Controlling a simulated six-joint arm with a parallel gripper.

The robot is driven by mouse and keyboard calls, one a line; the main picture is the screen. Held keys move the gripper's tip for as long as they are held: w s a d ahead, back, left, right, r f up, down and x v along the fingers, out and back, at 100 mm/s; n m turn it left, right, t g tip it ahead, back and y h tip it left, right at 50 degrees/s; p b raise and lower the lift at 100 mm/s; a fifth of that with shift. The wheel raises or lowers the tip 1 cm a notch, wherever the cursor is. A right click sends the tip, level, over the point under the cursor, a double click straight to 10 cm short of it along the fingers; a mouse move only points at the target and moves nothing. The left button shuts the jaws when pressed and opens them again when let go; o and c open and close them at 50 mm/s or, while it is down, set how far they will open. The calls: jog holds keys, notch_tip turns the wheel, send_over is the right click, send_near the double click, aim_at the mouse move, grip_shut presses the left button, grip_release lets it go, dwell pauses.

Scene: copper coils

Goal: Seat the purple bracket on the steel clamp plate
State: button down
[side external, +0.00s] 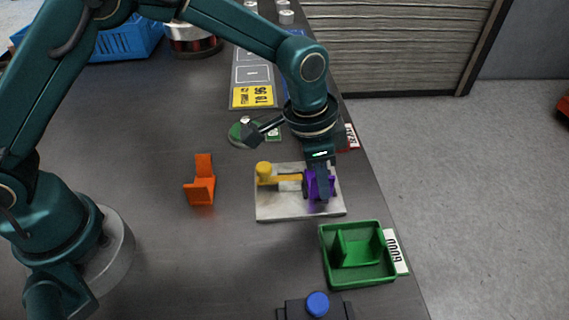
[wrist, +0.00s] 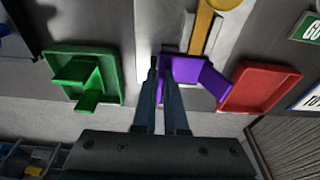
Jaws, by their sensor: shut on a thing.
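The purple bracket (side external: 311,186) is between the fingers of my gripper (side external: 324,192), over the right part of the pale steel clamp plate (side external: 285,210). A yellow clamp (side external: 272,176) stands on the plate to the left of the bracket. In the wrist view the purple bracket (wrist: 190,72) shows at the fingertips of my gripper (wrist: 162,72), with the yellow clamp (wrist: 205,20) beyond it. The fingers hide part of the bracket. I cannot tell whether the bracket touches the plate.
A green tray (side external: 383,275) with a green bracket (side external: 358,248) is at the front right. A red tray (wrist: 262,88) is beside the plate. An orange bracket (side external: 200,180) stands to the left. A blue button (side external: 318,304) is at the front. The table's right edge is close.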

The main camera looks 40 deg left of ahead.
jog(key=shift+f, duration=0.15)
dwell(0.6)
jog(key=c, duration=0.9)
grip_release()
jog(key=shift+r, duration=4.05)
